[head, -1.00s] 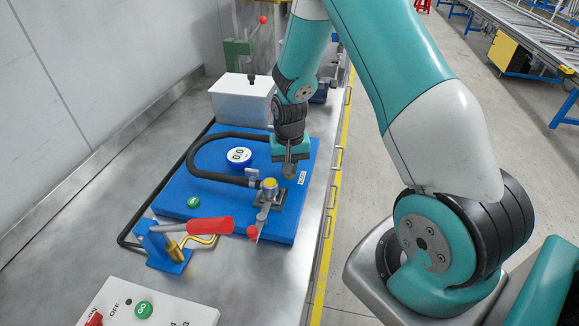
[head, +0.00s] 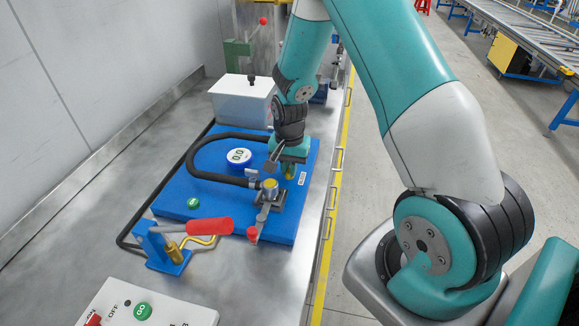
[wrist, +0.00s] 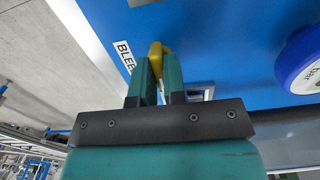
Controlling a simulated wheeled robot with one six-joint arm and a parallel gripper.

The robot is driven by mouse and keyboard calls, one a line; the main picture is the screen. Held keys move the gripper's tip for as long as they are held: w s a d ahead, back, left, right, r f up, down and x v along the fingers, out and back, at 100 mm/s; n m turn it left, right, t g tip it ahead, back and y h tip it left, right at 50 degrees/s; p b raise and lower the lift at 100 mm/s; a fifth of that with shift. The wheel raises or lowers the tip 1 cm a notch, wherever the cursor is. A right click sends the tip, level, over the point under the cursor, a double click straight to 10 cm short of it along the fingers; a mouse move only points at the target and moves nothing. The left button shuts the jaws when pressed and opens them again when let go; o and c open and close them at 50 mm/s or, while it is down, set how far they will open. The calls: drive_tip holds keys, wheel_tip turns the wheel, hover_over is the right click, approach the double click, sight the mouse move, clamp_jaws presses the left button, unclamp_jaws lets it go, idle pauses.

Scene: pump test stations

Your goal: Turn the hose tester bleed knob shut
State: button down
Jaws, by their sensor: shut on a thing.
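The yellow bleed knob (wrist: 157,55) stands on the blue hose tester plate (head: 222,205), beside a white label whose visible letters read "BLEE". In the wrist view my gripper (wrist: 160,72) is shut on the knob, one green finger on each side of it. The knob's far tip shows beyond the fingers; the rest is hidden. In the head view my gripper (head: 287,172) is over the right part of the plate, and yellow shows just below it. The round gauge (head: 239,156) reads about 0.0.
A black hose (head: 207,174) loops over the plate to a brass-topped fitting (head: 269,184) near my gripper. A red-handled lever (head: 210,225) is at the front. A white box (head: 240,100) stands behind. A white switch panel (head: 175,308) is in the foreground.

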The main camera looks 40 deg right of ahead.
drive_tip(key=shift+w, duration=0.1)
drive_tip(key=c, duration=1.2)
unclamp_jaws()
wheel_tip(320, 180, up, 18)
drive_tip(key=shift+f+b, duration=0.25)
drive_tip(key=shift+b, duration=0.55)
drive_tip(key=s+a+r+n+y, duration=0.1)
drive_tip(key=s+a+r+n, duration=0.1)
drive_tip(key=s+a+n, duration=0.4)
drive_tip(key=s+a+r+n+y, duration=0.1)
drive_tip(key=s+a+r+n, duration=0.1)
drive_tip(key=s+a+n, duration=0.4)
drive_tip(key=s+a+r+n+y, duration=0.2)
drive_tip(key=s+a+n, duration=0.3)
drive_tip(key=s+a, duration=0.5)
drive_tip(key=shift+s+a+r+n, duration=0.2)
drive_tip(key=shift+a+r+n, duration=0.05)
drive_tip(key=shift+r+n, duration=0.15)
